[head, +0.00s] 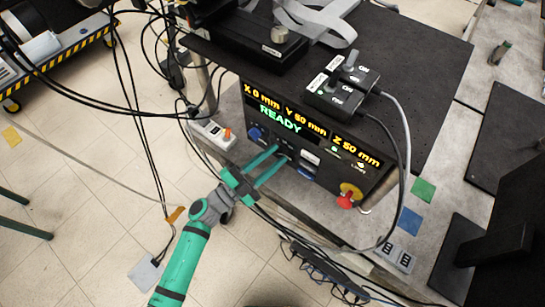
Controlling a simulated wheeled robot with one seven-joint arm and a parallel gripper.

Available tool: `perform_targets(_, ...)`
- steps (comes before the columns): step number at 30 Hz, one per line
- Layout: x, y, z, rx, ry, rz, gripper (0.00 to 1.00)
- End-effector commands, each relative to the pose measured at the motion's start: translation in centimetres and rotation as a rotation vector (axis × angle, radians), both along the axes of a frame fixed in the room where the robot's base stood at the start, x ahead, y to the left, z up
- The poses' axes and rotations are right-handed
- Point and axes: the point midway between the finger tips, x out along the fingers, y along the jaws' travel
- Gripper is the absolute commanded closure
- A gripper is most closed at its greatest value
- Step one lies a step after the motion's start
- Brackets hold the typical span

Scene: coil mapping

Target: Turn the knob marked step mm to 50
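The control box's front panel (318,172) faces me. Its display (281,117) shows X 0 mm, a Y value, Z 50 mm and READY in green. My teal gripper (282,154) reaches in from the lower left. Its two fingers are apart, with their tips at the middle-left of the panel, just under the display. Small dark controls show around the tips. The step mm label is too small to read, and the fingers partly cover this area, so I cannot tell the knob's setting or whether the tips touch it.
A blue knob (255,133) is left of the tips. A red knob on a yellow base (348,195) is at the panel's right. A black switch box (338,94) with cables sits on top. A grey cable loops past the panel's right side. A power strip (212,134) lies at left.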

Motion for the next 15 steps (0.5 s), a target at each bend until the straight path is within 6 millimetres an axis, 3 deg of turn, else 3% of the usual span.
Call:
perform_targets(5, -0.6, 1.0, -0.3, 0.001, 0.002, 0.002, 0.71)
perform_targets(15, -4.2, 5.7, -2.0, 0.001, 0.002, 0.004, 0.71)
